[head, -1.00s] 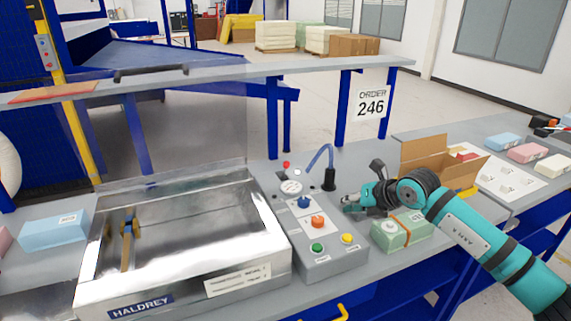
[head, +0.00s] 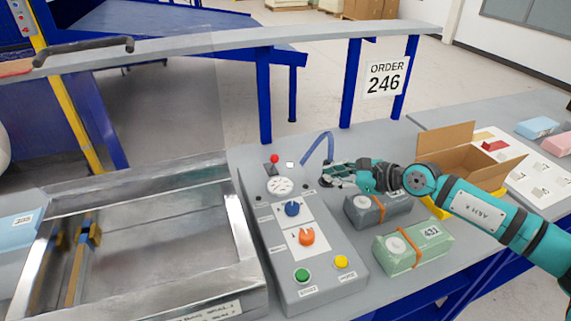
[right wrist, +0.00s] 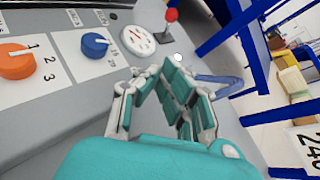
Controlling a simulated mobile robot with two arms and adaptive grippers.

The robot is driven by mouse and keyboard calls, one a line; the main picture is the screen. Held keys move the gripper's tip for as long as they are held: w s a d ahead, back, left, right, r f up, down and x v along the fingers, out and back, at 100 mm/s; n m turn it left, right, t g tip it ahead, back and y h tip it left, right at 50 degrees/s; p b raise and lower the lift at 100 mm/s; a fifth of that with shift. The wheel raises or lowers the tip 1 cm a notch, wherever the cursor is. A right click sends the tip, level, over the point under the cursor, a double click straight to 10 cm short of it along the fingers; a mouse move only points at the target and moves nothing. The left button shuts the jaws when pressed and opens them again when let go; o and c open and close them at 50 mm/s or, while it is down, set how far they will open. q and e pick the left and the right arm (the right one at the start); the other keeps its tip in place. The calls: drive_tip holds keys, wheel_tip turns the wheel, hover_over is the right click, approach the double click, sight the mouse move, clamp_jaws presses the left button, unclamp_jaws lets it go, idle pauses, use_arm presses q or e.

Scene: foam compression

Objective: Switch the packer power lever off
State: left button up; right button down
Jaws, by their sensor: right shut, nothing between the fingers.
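The packer control panel (head: 310,272) stands beside the metal packer chamber (head: 150,240). A small lever with a red ball top (head: 274,158) stands upright at the panel's back end, behind the round gauge (head: 280,186). In the right wrist view the red ball (right wrist: 171,15) is beyond the gauge (right wrist: 132,39), up ahead of the fingers. My right gripper (head: 325,178) is shut and empty, to the right of the gauge and apart from the lever. It also shows in the right wrist view (right wrist: 160,70). My left gripper is out of view.
The panel carries a blue knob (head: 292,209), orange knob (head: 307,237), green button (head: 302,275) and yellow button (head: 341,262). Grey block (head: 365,215), green block (head: 415,250) and cardboard box (head: 480,165) sit right.

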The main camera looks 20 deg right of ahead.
sight(273, 163)
drive_tip(key=p+x, duration=0.3)
drive_tip(key=x, duration=0.6)
drive_tip(key=shift+w+a, duration=0.3)
drive_tip(key=shift+w+a+r+p, duration=0.2)
drive_tip(key=shift+w+a+p, duration=0.35)
drive_tip(key=shift+a+p, duration=0.05)
drive_tip(key=shift+w+a+r+p, duration=0.25)
drive_tip(key=shift+w+a+p, duration=0.3)
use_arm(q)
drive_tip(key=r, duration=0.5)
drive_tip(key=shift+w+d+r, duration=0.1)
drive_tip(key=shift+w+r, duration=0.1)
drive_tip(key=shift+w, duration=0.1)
use_arm(e)
drive_tip(key=shift+w+a, duration=0.2)
drive_tip(key=shift+a, duration=0.1)
drive_tip(key=shift+d, duration=0.1)
